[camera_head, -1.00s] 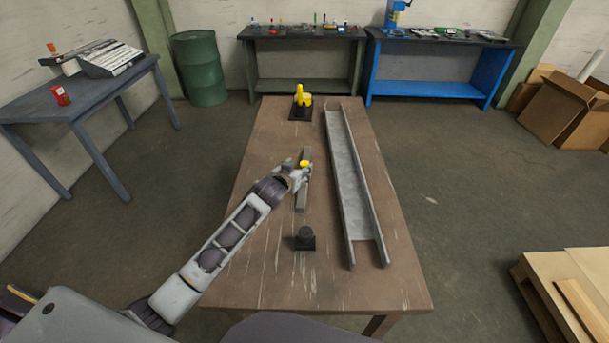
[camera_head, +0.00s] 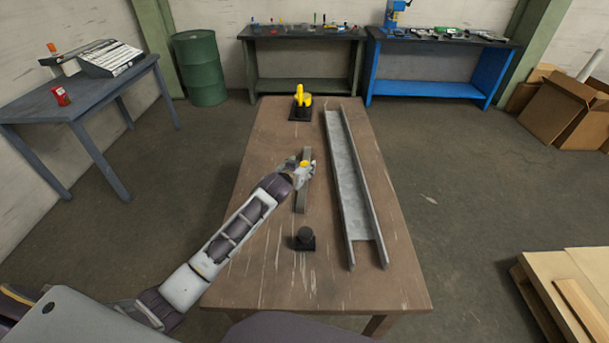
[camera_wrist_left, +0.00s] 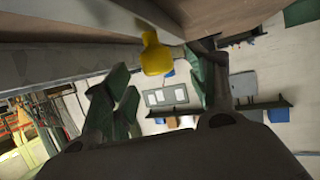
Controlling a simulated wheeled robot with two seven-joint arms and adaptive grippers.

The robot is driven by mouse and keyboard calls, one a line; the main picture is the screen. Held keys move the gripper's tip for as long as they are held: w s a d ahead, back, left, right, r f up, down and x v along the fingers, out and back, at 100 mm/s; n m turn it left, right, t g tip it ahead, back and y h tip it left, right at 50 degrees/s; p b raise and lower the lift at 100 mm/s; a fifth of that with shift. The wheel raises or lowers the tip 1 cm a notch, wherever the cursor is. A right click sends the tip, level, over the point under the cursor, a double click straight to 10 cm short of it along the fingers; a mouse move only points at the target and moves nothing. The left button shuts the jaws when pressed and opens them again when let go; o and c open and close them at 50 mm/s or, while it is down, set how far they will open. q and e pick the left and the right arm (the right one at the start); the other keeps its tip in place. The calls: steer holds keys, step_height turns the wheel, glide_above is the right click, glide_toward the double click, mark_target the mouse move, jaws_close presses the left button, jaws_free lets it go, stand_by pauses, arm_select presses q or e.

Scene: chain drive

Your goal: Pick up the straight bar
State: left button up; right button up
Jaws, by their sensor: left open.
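The straight bar (camera_head: 300,197) is grey and lies lengthwise on the brown table (camera_head: 268,270), left of the long channel. In the left wrist view the yellow knob (camera_wrist_left: 155,56) stands out beside a grey beam, between and beyond the fingers. My left gripper (camera_head: 307,170) is over the bar's middle and hides part of it. In the left wrist view its fingers (camera_wrist_left: 165,88) are spread apart with nothing between them. Contact with the bar cannot be told. My right gripper is not in view.
A long grey channel (camera_head: 350,185) lies close to the right of the bar. A black round post on a base (camera_head: 305,238) stands at the near end, and a yellow piece (camera_head: 303,96) on a black base at the far end. The table's left side is clear.

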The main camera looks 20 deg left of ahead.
mark_target(305, 163)
arm_select(q)
steer(key=shift+x, duration=1.6)
jaws_close()
steer(key=shift+w+r, duration=0.1)
steer(key=shift+r, duration=0.1)
